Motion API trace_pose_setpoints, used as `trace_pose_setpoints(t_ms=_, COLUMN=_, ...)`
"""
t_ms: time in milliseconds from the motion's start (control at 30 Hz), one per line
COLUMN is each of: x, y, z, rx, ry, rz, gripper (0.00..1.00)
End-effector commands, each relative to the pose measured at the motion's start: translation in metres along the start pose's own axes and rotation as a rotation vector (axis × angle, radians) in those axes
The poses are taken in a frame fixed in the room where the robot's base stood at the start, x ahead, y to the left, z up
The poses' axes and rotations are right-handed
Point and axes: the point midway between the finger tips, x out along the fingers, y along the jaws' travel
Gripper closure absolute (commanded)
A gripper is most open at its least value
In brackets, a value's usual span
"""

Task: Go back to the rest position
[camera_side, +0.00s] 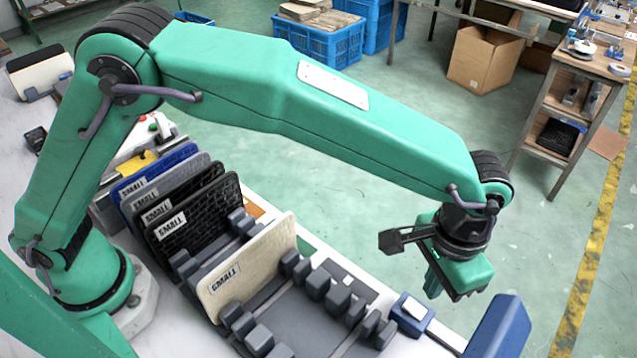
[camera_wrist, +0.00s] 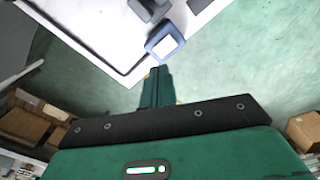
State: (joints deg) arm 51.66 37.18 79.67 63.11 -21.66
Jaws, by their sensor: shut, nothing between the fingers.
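My gripper (camera_side: 447,283) hangs from the end of my outstretched arm, above and beyond the right end of the tray rack (camera_side: 300,320) in the side view. Its fingers are shut with nothing between them; they also show in the wrist view (camera_wrist: 156,80), pointing toward a small blue block. In the rack, a cream panel (camera_side: 250,268) labelled SMALL stands upright. Several more panels stand left of it: black ones (camera_side: 195,222), a grey one (camera_side: 165,182) and a blue one (camera_side: 150,168). Slots to the right of the cream panel look empty.
The small blue block with a white top (camera_side: 411,312) sits on the table near my gripper and shows in the wrist view (camera_wrist: 164,42). A larger blue object (camera_side: 500,328) stands at the lower right. Blue crates (camera_side: 318,38), a cardboard box (camera_side: 482,58) and a workbench (camera_side: 590,75) stand behind.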

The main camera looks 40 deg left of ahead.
Motion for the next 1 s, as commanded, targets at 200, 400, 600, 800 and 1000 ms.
trace_pose_setpoints(t_ms=200, x=-0.005, y=0.000, z=0.000, rx=0.000, ry=0.000, rz=0.000, gripper=1.00)
trace_pose_setpoints(t_ms=400, x=-0.005, y=0.000, z=0.000, rx=0.000, ry=0.000, rz=0.000, gripper=1.00)
trace_pose_setpoints(t_ms=600, x=-0.010, y=-0.007, z=0.001, rx=-0.007, ry=0.005, rz=0.002, gripper=1.00)
trace_pose_setpoints(t_ms=800, x=-0.032, y=-0.037, z=0.004, rx=-0.038, ry=0.033, rz=0.011, gripper=1.00)
trace_pose_setpoints(t_ms=1000, x=-0.065, y=-0.086, z=0.016, rx=-0.089, ry=0.077, rz=0.022, gripper=1.00)
